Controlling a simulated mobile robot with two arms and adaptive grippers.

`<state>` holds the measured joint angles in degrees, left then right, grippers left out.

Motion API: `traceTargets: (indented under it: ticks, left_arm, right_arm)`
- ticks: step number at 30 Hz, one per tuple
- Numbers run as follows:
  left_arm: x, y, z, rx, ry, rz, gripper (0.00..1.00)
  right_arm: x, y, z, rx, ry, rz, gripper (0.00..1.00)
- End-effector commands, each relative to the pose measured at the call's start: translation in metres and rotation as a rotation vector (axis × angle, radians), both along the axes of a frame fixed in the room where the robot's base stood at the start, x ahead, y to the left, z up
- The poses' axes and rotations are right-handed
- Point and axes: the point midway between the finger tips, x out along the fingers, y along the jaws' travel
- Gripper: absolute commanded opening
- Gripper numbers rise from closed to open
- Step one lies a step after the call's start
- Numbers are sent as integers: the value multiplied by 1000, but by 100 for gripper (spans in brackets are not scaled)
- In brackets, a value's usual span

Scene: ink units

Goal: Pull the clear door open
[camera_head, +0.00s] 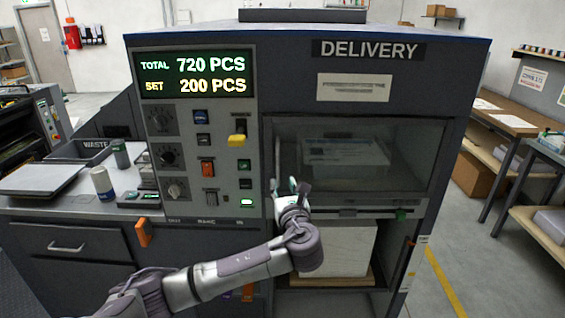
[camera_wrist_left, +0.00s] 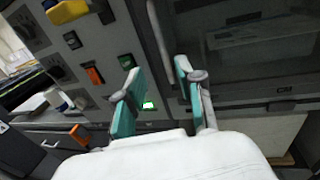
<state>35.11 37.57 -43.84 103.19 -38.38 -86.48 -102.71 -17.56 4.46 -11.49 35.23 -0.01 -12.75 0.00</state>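The clear door (camera_head: 408,158) is a see-through pane in a dark frame, closed over the delivery bay of the machine. A pale stack with a blue-marked sheet shows behind it. My left gripper (camera_head: 291,186) is at the door's left edge, its teal fingers pointing at the machine. In the left wrist view the fingers (camera_wrist_left: 156,88) stand apart with nothing seen clamped between them. A slim upright bar (camera_wrist_left: 157,32), seemingly the handle, lies in line with the gap; whether it is between the fingertips I cannot tell. The pane (camera_wrist_left: 255,45) is to the right. My right gripper is not in view.
A control panel (camera_head: 221,129) with knobs and switches is just left of the gripper. Below the door is a white paper stack (camera_head: 350,248). A counter with bottles (camera_head: 102,185) stands left. Open floor (camera_head: 475,255) lies right, before a wooden table (camera_head: 505,118).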

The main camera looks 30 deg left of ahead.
Motion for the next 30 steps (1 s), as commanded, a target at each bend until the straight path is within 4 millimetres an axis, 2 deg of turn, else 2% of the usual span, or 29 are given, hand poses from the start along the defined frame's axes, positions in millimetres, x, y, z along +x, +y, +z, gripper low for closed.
traceTargets:
  ticks: [3, 6, 15, 28, 30]
  left_arm:
    - [19, 20, 4, 1, 0, 6, 37]
    - [36, 34, 3, 1, 1, 4, 37]
    - [71, 65, 1, -1, 0, 1, 37]
    - [79, 72, -1, -4, -1, -2, 37]
    - [79, 72, 0, -4, -1, -1, 27]
  right_arm:
    - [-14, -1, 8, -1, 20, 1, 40]
    - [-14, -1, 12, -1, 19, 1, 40]
    - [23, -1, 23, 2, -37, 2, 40]
    - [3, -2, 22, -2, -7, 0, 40]
    - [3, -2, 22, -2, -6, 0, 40]
